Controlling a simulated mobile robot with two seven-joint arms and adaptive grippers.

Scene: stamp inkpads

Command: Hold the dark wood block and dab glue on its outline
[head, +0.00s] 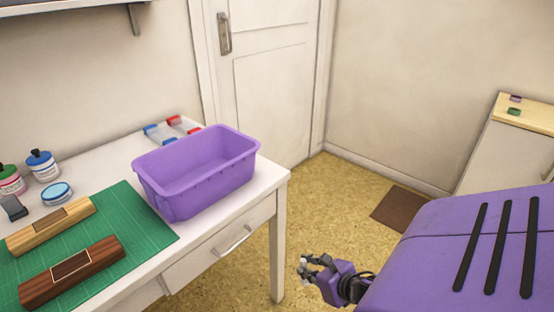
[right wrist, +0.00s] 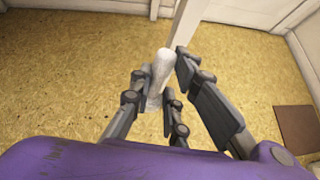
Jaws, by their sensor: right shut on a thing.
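The dark wood block (head: 100,256) lies on the green cutting mat (head: 150,228) at the near left of the table. A pale rectangular outline (head: 72,266) frames a panel on its top. My right gripper (head: 306,268) is low over the floor, beyond the table's right end and far from the block. In the right wrist view its fingers (right wrist: 170,98) are shut on a whitish, roughly cylindrical thing (right wrist: 160,72), perhaps a glue tube; I cannot tell surely. My left gripper is not in view.
A light wood block (head: 35,234) lies behind the dark one. A purple bin (head: 195,195) stands at the table's right end. Bottles (head: 42,168), a round blue tin (head: 56,194) and red and blue clamps (head: 165,130) stand behind. A brown mat (head: 400,208) lies on the floor.

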